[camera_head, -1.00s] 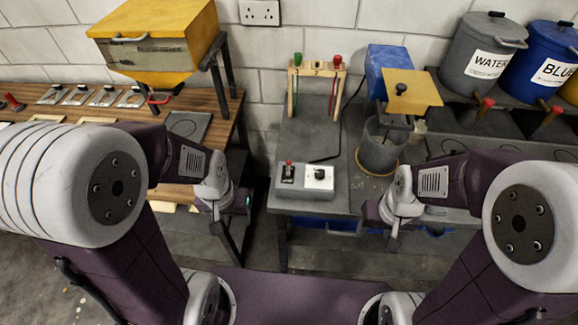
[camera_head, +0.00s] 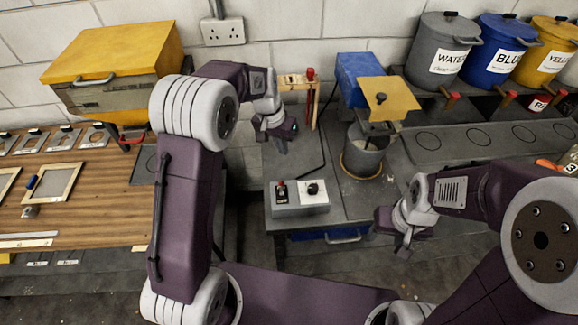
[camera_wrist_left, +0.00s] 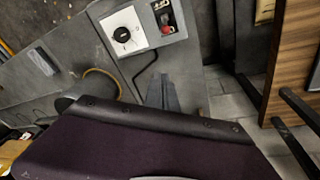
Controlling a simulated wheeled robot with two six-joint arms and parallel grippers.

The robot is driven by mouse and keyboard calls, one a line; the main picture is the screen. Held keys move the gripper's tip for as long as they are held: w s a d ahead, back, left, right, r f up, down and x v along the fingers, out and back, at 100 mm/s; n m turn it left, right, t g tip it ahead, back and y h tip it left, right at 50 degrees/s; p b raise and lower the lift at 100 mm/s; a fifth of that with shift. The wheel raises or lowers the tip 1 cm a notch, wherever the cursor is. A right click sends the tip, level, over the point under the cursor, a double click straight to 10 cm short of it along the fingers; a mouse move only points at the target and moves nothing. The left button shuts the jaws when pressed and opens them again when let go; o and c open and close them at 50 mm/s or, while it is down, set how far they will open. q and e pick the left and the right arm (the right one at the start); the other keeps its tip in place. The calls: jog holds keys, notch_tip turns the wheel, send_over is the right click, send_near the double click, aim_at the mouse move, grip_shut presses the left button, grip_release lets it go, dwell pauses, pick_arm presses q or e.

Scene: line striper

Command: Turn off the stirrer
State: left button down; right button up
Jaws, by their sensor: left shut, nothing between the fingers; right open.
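The stirrer has a blue motor housing (camera_head: 361,77) and a yellow plate (camera_head: 388,97) above a grey mixing pot (camera_head: 364,152) on the grey bench. Its grey control box (camera_head: 299,198) sits at the bench's front, with a red-tipped toggle switch (camera_head: 281,190) at left and a dark knob on a white dial (camera_head: 313,190) at right. In the left wrist view the switch (camera_wrist_left: 166,27) and dial (camera_wrist_left: 123,33) show near the top. My left gripper (camera_head: 281,148) is shut and empty, above the bench beyond the box. My right gripper (camera_head: 403,244) is open by the bench's front edge.
A small wooden rack (camera_head: 298,82) with a red-handled tool stands behind my left gripper. Labelled buckets, grey (camera_head: 441,48), blue (camera_head: 498,50) and yellow (camera_head: 550,45), line the back right. A wooden table (camera_head: 95,215) with a yellow hopper (camera_head: 115,60) is at left.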

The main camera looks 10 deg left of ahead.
pick_arm(q)
jog(key=s+f+p, duration=0.1)
jog(key=f, duration=0.2)
jog(key=f+p, duration=0.1)
jog(key=f, duration=0.2)
jog(key=s+f+p, duration=0.1)
jog(key=f, duration=0.2)
jog(key=shift+s+d+f+p, duration=0.1)
jog(key=shift+s+d+p, duration=0.25)
jog(key=shift+s, duration=0.35)
pick_arm(e)
jog(key=r, duration=0.4)
jog(key=shift+s+d, duration=0.2)
jog(key=shift+s, duration=0.05)
pick_arm(q)
jog(key=shift+w, duration=0.2)
pick_arm(e)
jog(key=shift+w, duration=0.15)
pick_arm(q)
jog(key=shift+f, duration=0.1)
pick_arm(e)
jog(key=shift+f, duration=0.1)
